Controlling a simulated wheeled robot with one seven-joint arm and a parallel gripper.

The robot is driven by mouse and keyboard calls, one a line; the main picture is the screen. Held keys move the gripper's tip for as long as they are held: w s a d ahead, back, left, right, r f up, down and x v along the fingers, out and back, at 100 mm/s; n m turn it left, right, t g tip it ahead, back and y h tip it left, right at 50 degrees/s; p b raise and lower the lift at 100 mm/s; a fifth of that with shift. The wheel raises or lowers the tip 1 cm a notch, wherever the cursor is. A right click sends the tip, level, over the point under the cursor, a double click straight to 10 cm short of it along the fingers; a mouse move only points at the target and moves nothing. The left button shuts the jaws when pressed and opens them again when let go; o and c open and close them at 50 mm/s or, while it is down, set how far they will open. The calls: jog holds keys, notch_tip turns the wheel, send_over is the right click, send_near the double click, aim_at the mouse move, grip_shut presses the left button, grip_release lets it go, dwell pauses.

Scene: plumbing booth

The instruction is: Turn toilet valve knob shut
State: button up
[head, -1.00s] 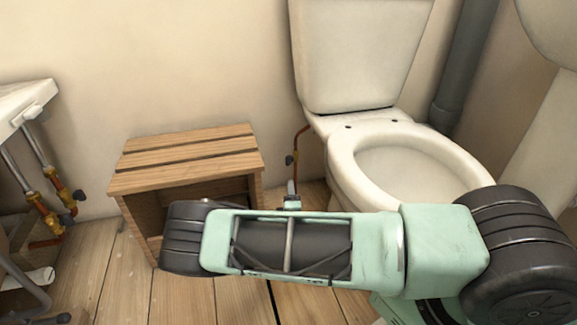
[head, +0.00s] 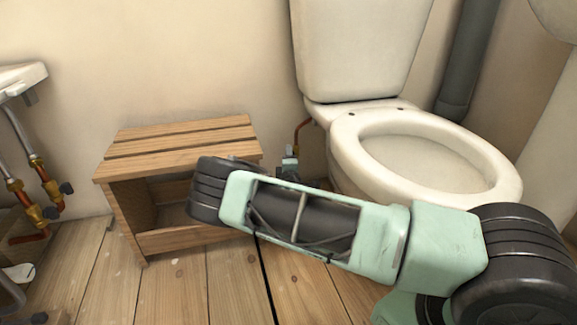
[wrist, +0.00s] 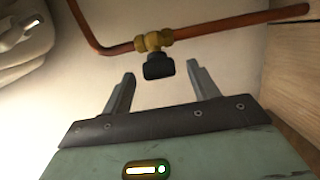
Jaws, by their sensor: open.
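In the wrist view, a dark valve knob (wrist: 159,66) sits on a brass valve body (wrist: 154,42) joined to a copper pipe (wrist: 230,26). My gripper (wrist: 160,84) is open, with its two fingers apart on either side below the knob. The knob lies just beyond the fingertips, roughly centred between them, and nothing is held. In the head view, the white toilet (head: 400,150) stands at the right of centre. The copper pipe (head: 302,127) runs down beside it. My gripper shows there only partly behind my arm (head: 288,165), and the knob is hidden.
A wooden slatted stool (head: 180,145) stands left of the toilet, close to my arm. A sink (head: 20,80) with brass-fitted pipes is at the far left. A grey drain pipe (head: 468,60) rises behind the toilet. The wooden floor (head: 180,285) in front is mostly clear.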

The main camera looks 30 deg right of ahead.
jog(key=shift+w+d, duration=0.35)
jog(key=shift+w, duration=0.2)
jog(key=c, duration=1)
jog(key=shift+f+m+t+h+b, duration=0.2)
jog(key=shift+m+t+h, duration=0.55)
jog(key=shift+m, duration=0.55)
jog(key=shift+f+m+t+h+b, duration=0.15)
jog(key=shift+m+t+h, duration=0.4)
jog(key=shift+m+h, duration=0.55)
jog(key=shift+a+m, duration=0.1)
jog(key=shift+m, duration=0.2)
